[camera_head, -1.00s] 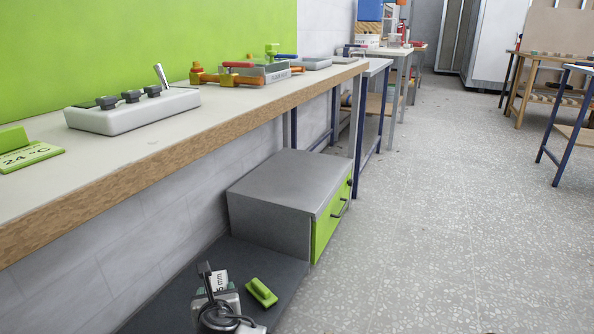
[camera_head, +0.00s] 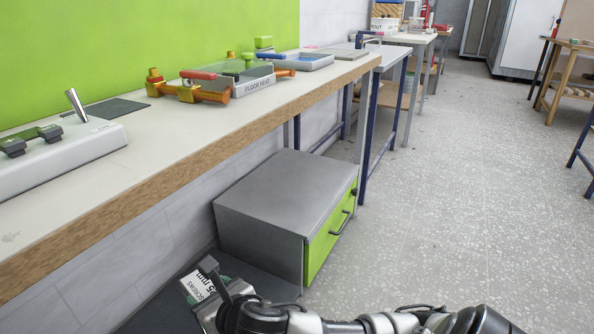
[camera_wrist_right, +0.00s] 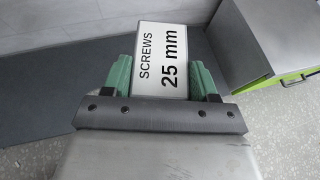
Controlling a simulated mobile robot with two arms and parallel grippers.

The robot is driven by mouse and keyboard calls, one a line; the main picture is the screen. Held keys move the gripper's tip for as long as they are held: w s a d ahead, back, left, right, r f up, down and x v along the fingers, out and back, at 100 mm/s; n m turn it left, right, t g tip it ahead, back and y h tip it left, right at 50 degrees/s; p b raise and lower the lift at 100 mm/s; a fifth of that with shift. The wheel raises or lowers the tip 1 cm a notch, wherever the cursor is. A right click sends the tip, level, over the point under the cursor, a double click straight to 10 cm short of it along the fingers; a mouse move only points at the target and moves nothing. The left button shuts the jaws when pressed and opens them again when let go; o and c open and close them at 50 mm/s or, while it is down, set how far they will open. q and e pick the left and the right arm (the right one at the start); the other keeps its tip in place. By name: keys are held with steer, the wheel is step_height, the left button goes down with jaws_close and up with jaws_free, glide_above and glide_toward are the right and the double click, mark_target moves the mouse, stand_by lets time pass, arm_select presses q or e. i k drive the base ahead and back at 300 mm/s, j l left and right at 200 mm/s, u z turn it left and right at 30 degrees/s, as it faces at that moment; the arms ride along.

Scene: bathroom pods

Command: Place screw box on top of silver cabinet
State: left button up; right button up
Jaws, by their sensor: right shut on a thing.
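The screw box is white with a "SCREWS 25 mm" label; it shows in the head view (camera_head: 198,284) at the bottom and in the right wrist view (camera_wrist_right: 165,62). My right gripper (camera_head: 212,290) is shut on the screw box, with its green finger pads on both sides of it in the wrist view (camera_wrist_right: 163,75). The silver cabinet (camera_head: 285,196), with a green drawer front, stands under the bench, just beyond and to the right of the held box. Its flat top is bare. In the wrist view the cabinet (camera_wrist_right: 262,30) is at the upper right. My left gripper is not in view.
The long bench (camera_head: 150,165) overhangs to the left of the cabinet, carrying a grey switch box (camera_head: 65,155) and a "FLOOR HEAT" tray (camera_head: 258,84). A dark mat (camera_head: 165,315) lies below the gripper. The floor (camera_head: 460,180) to the right is clear.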

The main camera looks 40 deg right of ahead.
mark_target(322, 179)
steer(key=i+l+u, duration=0.15)
steer(key=l, duration=1.1)
steer(key=i+l+u, duration=0.1)
steer(key=l, duration=1.15)
steer(key=i+l+u, duration=0.15)
steer(key=l, duration=1.1)
